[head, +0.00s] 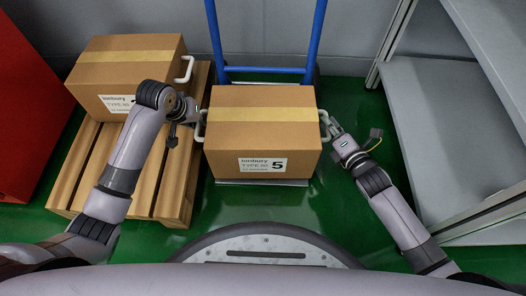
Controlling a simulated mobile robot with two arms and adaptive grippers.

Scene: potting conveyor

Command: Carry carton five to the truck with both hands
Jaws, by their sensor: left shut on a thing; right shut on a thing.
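Carton five (238,147) is a brown cardboard box with a yellow tape strip and a white label with a large 5. It appears level, in front of the blue-framed hand truck (265,70), over its metal toe plate (262,183). I cannot tell whether it touches the plate. It has a white handle on each side. My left gripper (197,117) is shut on the left handle, partly hidden by my wrist. My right gripper (333,130) is shut on the right handle (323,117).
A wooden pallet (172,205) at left bears another carton (115,75) with a white handle. A red panel (28,100) stands at far left. A grey shelf unit (450,130) stands at right. Green floor (240,205) shows between the carton and my base.

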